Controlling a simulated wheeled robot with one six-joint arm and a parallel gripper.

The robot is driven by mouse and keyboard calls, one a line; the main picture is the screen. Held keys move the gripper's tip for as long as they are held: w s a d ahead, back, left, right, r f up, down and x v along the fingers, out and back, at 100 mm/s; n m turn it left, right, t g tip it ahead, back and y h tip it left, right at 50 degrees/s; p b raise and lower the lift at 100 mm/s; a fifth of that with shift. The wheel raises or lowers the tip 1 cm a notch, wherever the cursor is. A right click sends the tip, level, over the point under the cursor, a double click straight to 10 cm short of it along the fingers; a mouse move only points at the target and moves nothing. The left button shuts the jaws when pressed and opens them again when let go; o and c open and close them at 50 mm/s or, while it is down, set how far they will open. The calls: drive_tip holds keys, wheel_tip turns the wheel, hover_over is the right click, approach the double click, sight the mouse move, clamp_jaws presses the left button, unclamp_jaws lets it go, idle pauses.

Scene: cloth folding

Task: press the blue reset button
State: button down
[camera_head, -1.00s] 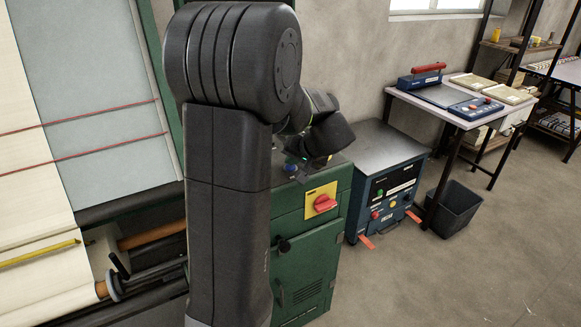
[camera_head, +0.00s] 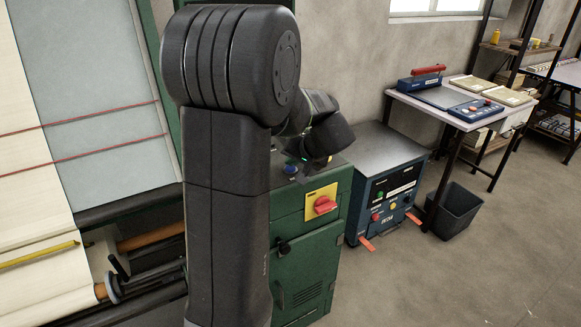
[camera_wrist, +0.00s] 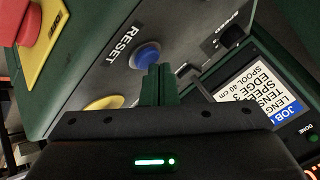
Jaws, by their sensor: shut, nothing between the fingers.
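In the head view, the blue button (camera_head: 290,168) shows small on top of the green cabinet, beside my arm's end. My gripper (camera_wrist: 158,68) is shut and empty. Its green-tinted fingertips lie just below the button in the wrist picture and overlap its lower right edge. I cannot tell whether they touch it. In the head view the fingers are too small and dark to make out.
A red knob on a yellow plate (camera_head: 321,202) is on the cabinet front. A yellow button (camera_wrist: 103,103) and a black SPEED knob (camera_wrist: 232,36) flank the blue button. A job display (camera_wrist: 258,90) is at right. A blue machine (camera_head: 386,190) stands right of the cabinet.

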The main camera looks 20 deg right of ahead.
sight(292, 169)
drive_tip(key=shift+r, duration=0.55)
drive_tip(key=shift+r+p, duration=1.45)
drive_tip(key=shift+r, duration=1.05)
drive_tip(key=shift+f, duration=0.2)
wheel_tip(292, 169, down, 2)
drive_tip(key=shift+f+b, duration=0.2)
drive_tip(key=shift+b, duration=0.65)
drive_tip(key=shift+r+p, duration=0.5)
drive_tip(key=shift+p, duration=0.4)
drive_tip(key=shift+r+p, duration=0.15)
drive_tip(key=shift+p, duration=0.7)
drive_tip(key=shift+p, duration=0.4)
